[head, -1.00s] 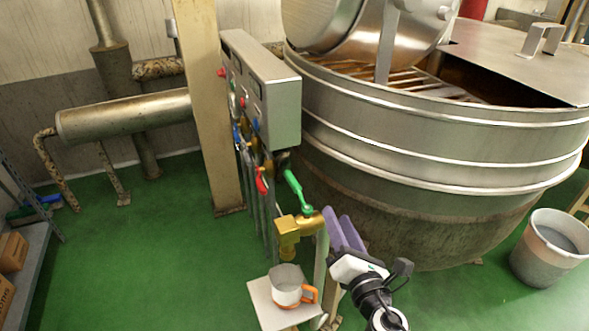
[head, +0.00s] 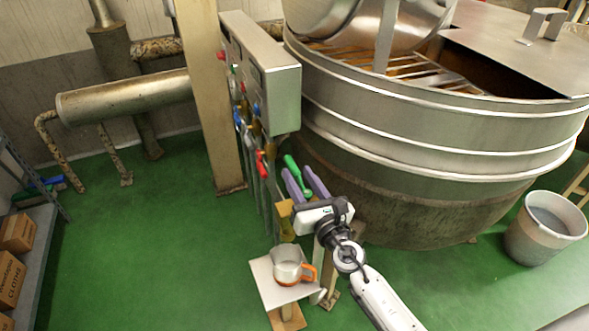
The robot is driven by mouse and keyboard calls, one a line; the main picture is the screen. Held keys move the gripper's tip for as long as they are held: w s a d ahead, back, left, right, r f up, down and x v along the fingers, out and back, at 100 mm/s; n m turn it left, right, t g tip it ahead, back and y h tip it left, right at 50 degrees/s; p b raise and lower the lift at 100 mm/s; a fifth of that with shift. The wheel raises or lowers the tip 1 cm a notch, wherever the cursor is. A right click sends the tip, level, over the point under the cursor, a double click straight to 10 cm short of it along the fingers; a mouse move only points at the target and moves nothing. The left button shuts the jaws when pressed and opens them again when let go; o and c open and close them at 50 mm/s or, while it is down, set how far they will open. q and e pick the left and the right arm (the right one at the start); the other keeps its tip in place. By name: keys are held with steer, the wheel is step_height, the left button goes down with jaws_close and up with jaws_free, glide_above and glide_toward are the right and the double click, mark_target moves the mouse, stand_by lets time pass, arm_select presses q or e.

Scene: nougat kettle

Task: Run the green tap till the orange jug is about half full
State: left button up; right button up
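The green tap handle (head: 291,165) shows its far end between the two purple fingers of my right gripper (head: 304,178). The fingers are apart, one on each side of the handle; I cannot tell whether either touches it. The gripper body hides most of the brass tap (head: 286,222). The jug (head: 286,267), pale with an orange base and handle, stands upright on a small square stand (head: 267,290) below the tap. Its water level cannot be told, and no stream is clearly seen. My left gripper is out of view.
A grey control box (head: 268,85) and red (head: 261,165) and blue taps are just behind the green one. A large steel kettle (head: 430,150) stands close on the right. A bucket (head: 545,230) is at far right. The green floor at left is clear.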

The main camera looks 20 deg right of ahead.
mark_target(298, 176)
steer(key=w, duration=0.3)
steer(key=shift+w+a, duration=0.1)
steer(key=shift+w, duration=0.05)
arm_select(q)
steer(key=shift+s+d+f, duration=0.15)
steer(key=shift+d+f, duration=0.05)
arm_select(e)
steer(key=shift+c, duration=0.3)
jaws_close()
